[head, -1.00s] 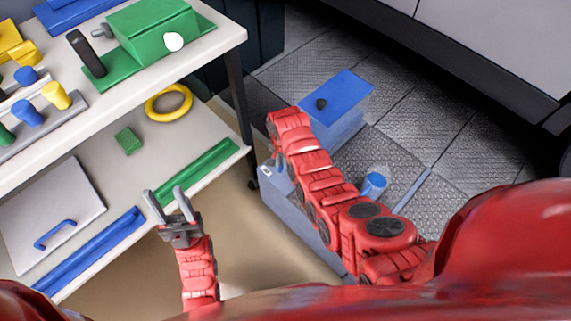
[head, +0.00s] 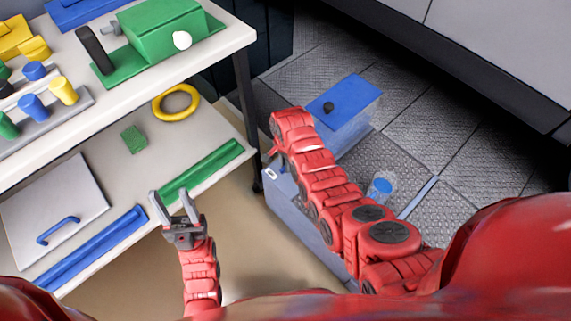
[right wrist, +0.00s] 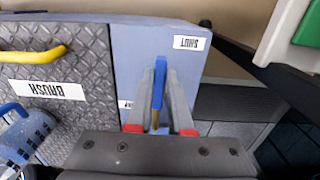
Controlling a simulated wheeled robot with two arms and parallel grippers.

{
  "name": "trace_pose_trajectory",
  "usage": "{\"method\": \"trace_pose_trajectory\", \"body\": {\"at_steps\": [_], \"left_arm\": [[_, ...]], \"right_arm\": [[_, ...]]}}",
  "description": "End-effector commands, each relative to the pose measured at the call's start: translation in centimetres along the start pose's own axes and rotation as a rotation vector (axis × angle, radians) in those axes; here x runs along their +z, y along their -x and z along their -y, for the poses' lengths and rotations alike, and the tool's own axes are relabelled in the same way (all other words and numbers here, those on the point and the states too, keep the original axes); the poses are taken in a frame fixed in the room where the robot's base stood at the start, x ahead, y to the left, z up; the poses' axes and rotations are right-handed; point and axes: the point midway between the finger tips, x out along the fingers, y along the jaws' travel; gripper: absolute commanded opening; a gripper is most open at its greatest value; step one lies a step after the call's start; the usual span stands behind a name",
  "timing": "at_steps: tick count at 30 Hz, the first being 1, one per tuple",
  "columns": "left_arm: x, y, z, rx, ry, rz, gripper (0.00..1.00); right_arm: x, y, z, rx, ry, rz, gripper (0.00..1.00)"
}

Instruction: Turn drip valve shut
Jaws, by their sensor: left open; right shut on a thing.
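The drip valve's blue lever (right wrist: 159,75) shows in the right wrist view on the face of a blue-grey box. It lies between the two fingers of my right gripper (right wrist: 159,84), which is shut on it. The lever points up in that picture. A label reading SHUT (right wrist: 189,43), upside down, is to its right. A second label (right wrist: 125,104) to its left is partly hidden. In the head view my right arm's end is beside the box (head: 310,225), and the right fingers are hidden. My left gripper (head: 175,202) is open and empty before the shelf.
A workbench (head: 215,50) with a green fixture (head: 160,35) stands at left. Its lower shelf holds a yellow ring (head: 176,103), green block (head: 134,139) and blue bar (head: 90,247). A BRUSH-labelled tread plate with a yellow handle (right wrist: 30,54) adjoins the lever.

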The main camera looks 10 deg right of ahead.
Motion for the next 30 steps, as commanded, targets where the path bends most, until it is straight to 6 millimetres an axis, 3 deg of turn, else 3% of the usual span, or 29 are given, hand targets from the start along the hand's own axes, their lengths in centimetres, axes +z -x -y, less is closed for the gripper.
{"method": "trace_pose_trajectory", "body": {"at_steps": [2, 3, 7, 20, 26, 30], "left_arm": [[0.0, 0.0, 0.0, 0.0, 0.0, 0.0, 0.5], [0.0, 0.0, 0.0, 0.0, 0.0, 0.0, 0.5], [0.0, 0.0, 0.0, 0.0, 0.0, 0.0, 0.5], [0.0, -0.2, 0.0, 0.0, 0.0, 0.0, 0.5], [-0.1, -0.9, 0.0, 0.0, 0.0, 0.0, 0.5], [-0.2, -1.4, 0.1, 0.0, 0.0, 0.0, 0.5]], "right_arm": [[-0.2, 0.1, 0.1, -0.005, -0.002, -0.003, 0.0], [-0.2, 0.1, 0.1, -0.005, -0.001, -0.003, 0.24], [-0.1, 0.1, 0.1, -0.003, -0.001, -0.002, 0.47], [-0.1, 0.7, 0.1, -0.002, 0.001, -0.001, 0.49], [0.0, 3.7, 0.0, -0.003, 0.001, -0.001, 0.49], [0.0, 7.3, 0.1, -0.006, 0.001, -0.002, 0.49]]}}
